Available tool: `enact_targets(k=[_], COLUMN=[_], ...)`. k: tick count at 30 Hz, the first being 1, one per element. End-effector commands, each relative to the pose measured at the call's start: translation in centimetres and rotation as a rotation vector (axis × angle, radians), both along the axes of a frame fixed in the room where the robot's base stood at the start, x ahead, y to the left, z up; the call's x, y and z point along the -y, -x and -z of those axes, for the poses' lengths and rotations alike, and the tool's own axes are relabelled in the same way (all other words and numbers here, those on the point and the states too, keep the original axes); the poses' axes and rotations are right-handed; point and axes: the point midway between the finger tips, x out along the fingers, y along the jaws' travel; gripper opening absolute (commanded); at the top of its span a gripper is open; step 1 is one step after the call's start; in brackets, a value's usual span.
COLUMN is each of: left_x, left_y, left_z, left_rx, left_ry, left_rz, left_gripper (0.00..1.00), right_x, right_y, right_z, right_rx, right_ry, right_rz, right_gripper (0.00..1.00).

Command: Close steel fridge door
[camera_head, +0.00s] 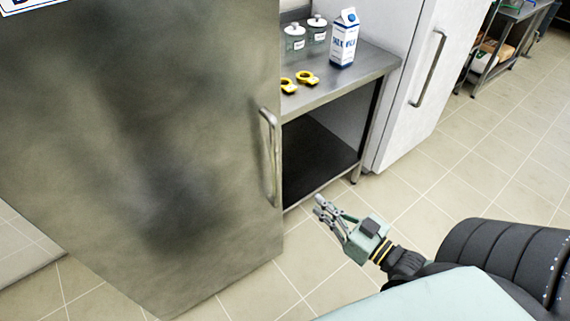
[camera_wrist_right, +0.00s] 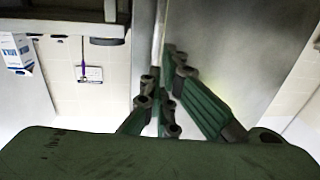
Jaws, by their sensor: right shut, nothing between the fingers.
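The steel fridge door (camera_head: 215,120) fills the left of the head view, a tall, brushed grey panel. Its vertical bar handle (camera_head: 268,155) is near its right edge. I cannot tell how far the door stands open. My right gripper (camera_head: 320,207) is shut and empty, to the right of and below the handle, apart from it in the head view. In the wrist view my right gripper (camera_wrist_right: 162,100) points toward a pale vertical bar (camera_wrist_right: 160,35), with a grey steel surface (camera_wrist_right: 225,45) to the right. My left gripper is out of view.
A steel table (camera_head: 345,72) right of the door holds a milk carton (camera_head: 343,40), glass jars (camera_head: 295,38) and yellow rings (camera_head: 306,77). A white fridge (camera_head: 415,85) stands beyond. Tiled floor (camera_head: 470,170) is clear to the right.

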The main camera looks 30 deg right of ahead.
Motion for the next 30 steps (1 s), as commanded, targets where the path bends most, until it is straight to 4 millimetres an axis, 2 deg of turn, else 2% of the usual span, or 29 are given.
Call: enact_targets(k=[5,21,30], left_x=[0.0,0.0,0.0], left_y=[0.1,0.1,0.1], left_z=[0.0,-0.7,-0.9], left_rx=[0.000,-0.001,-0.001], left_ry=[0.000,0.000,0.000], left_rz=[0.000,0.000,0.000], left_gripper=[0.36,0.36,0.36], right_x=[-0.3,-2.3,-2.8], right_y=[-1.2,-10.7,-13.3], right_z=[0.0,-0.1,0.1], right_rx=[-0.003,-0.001,-0.004], right_ry=[-0.008,-0.007,-0.005], right_rz=[0.003,0.003,0.002], right_gripper=[0.00,0.00,0.00])
